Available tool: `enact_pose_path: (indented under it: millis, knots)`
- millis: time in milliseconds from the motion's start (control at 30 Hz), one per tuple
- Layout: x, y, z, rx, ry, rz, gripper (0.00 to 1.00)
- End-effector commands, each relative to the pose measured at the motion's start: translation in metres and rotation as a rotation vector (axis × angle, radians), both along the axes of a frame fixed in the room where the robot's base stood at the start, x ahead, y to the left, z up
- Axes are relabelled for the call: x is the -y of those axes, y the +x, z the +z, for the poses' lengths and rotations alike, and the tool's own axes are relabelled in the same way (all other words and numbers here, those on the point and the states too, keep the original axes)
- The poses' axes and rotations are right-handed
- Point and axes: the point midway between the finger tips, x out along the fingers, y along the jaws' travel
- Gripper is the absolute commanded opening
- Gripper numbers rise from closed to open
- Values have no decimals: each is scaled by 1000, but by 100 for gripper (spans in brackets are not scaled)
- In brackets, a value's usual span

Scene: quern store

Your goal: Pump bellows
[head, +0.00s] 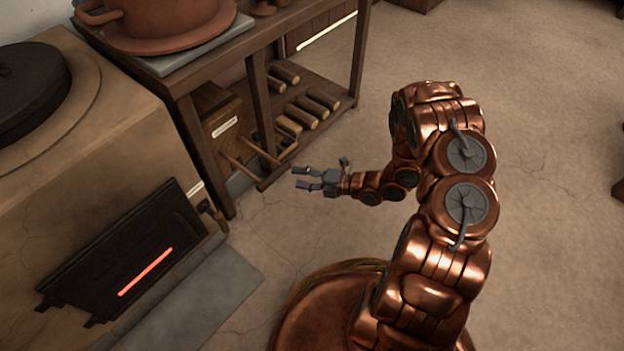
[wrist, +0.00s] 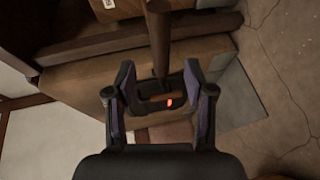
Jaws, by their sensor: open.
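No thing is plainly marked as the bellows. A wooden box (head: 218,112) with a pale label stands under the table, and wooden rods (head: 240,165) stick out low beside it toward the floor. This may be the bellows; I cannot tell. My gripper (head: 304,178) is open and empty above the floor, right of the rods and pointing left toward them. The wrist view shows my gripper's fingers (wrist: 160,68) apart, with a brown rod (wrist: 158,38) running in line between them. The rod's contact with the fingers cannot be made out.
A tan stove (head: 90,165) with a dark door (head: 125,255) and a glowing slot stands at left, a grey slab (head: 215,290) before it. A dark wooden table (head: 180,85) bears a clay pot (head: 165,15). Several logs (head: 318,103) lie beneath. The floor at right is clear.

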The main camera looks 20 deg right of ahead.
Motion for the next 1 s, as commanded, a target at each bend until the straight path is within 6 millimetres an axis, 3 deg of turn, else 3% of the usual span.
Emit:
enact_pose_path:
  millis: [200, 500, 867, 1000]
  knots:
    - [19, -13, 4, -1, -1, -2, 54]
    - [27, -20, 5, -3, 1, -1, 54]
    - [29, -18, 5, -12, -13, -5, 54]
    - [45, -6, -1, -71, -98, -38, 54]
